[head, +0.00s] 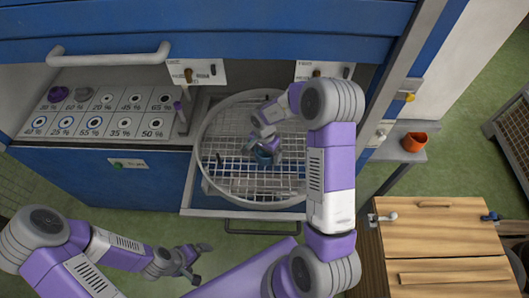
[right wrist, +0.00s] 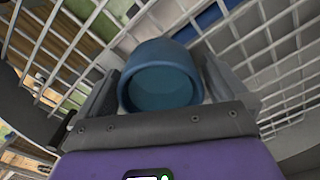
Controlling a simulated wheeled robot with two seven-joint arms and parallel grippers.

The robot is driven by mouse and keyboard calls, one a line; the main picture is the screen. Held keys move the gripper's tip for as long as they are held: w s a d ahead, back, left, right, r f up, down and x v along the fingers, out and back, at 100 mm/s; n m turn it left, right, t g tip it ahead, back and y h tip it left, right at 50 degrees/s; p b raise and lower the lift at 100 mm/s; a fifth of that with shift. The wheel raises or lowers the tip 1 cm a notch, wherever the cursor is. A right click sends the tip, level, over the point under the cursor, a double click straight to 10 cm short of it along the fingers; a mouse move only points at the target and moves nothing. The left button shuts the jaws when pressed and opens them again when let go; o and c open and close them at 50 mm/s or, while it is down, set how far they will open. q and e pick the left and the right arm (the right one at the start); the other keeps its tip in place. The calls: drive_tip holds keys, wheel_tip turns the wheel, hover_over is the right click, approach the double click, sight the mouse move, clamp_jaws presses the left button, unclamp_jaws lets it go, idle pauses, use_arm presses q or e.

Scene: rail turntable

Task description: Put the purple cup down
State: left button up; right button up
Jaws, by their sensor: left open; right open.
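A blue-teal cup (right wrist: 162,78) is between the fingers of my right gripper (right wrist: 160,88); the cup also shows in the head view (head: 263,157). My right gripper (head: 264,150) is open around this cup, over the round wire rack (head: 225,170). I cannot tell whether the fingers touch the cup. My left gripper (head: 190,270) is open and empty, low in front of the blue cabinet.
An orange cup (head: 414,141) stands on a small grey shelf at right. A wooden-topped cabinet (head: 440,225) is at front right. The rack is otherwise mostly bare.

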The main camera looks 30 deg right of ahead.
drive_tip(key=shift+r, duration=0.2)
wheel_tip(320, 180, up, 12)
drive_tip(key=p, duration=0.2)
drive_tip(key=shift+p, duration=0.35)
